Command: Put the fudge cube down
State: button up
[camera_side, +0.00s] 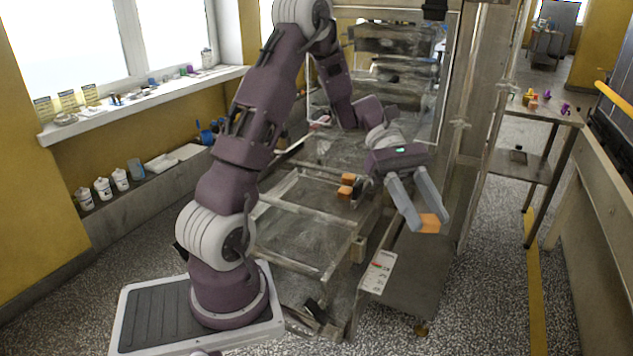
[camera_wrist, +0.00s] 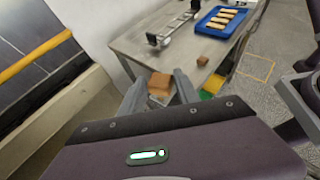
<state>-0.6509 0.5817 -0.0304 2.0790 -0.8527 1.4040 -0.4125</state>
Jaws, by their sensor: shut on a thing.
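My gripper (camera_side: 425,219) is shut on an orange-brown fudge cube (camera_side: 429,224), held between its two pale grey fingertips. In the side view the cube hangs low at the finger ends, in front of the metal machine's right part. In the wrist view the held cube (camera_wrist: 160,85) shows between the fingers, with a steel table behind it. Two similar orange-brown cubes (camera_side: 346,180) lie close together on the machine, left of my gripper.
In the wrist view, a small brown block (camera_wrist: 203,61) lies on the steel table (camera_wrist: 160,57), near a blue tray (camera_wrist: 207,22) of tan bars. A yellow-green thing (camera_wrist: 213,84) is below the table edge. The mesh frame (camera_side: 300,225) stands left of my gripper.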

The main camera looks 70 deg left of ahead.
jog(key=s+a+f+m+g+y, duration=0.2)
jog(key=s+a+m+g+y, duration=0.1)
jog(key=a+m+g+y, duration=0.1)
jog(key=s+a+f+m+g+y, duration=0.2)
jog(key=s+a+m+g+y, duration=0.1)
jog(key=a+m, duration=0.3)
jog(key=s+a+f+m+g+y, duration=0.2)
jog(key=s+a+m+g+y, duration=0.2)
jog(key=a+m+g+y, duration=0.1)
jog(key=shift+f+m+g, duration=0.35)
jog(key=shift+m+g, duration=0.25)
jog(key=shift+m, duration=0.7)
jog(key=a+r+m+t+y, duration=0.3)
jog(key=a+m+y, duration=0.55)
jog(key=a, duration=0.55)
notch_tip(320, 180, up, 8)
jog(key=m+t+y, duration=0.4)
jog(key=m+t, duration=0.1)
jog(key=m, duration=0.1)
send_over(315, 175)
jog(key=shift+n, duration=0.25)
notch_tip(315, 175, down, 16)
jog(key=shift+d+r, duration=0.15)
jog(key=shift+r, duration=0.1)
jog(key=shift+f, duration=0.1)
jog(key=o, duration=1)
